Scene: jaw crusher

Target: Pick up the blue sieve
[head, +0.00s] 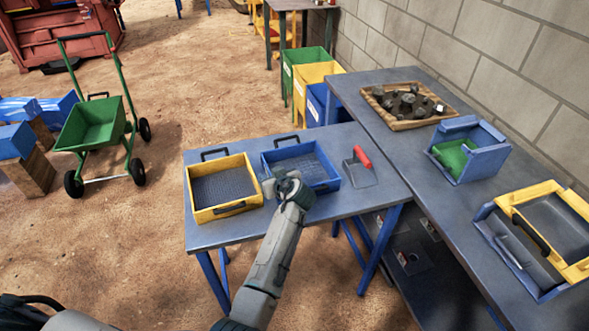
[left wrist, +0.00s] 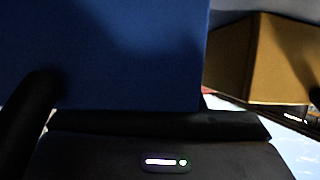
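The blue sieve (head: 323,185) sits on the small grey table, with a mesh floor and a black handle at its back. My left gripper (head: 277,186) is at its front left corner and hides part of its front wall. In the left wrist view a blue wall (left wrist: 110,55), apparently the sieve's, fills much of the picture close up. Whether the fingers are open or closed on the front handle cannot be told. My right gripper does not show.
A yellow sieve (head: 208,214) stands just left of the blue one. A red-handled scoop (head: 361,175) lies to the right. The small table's front right is clear.

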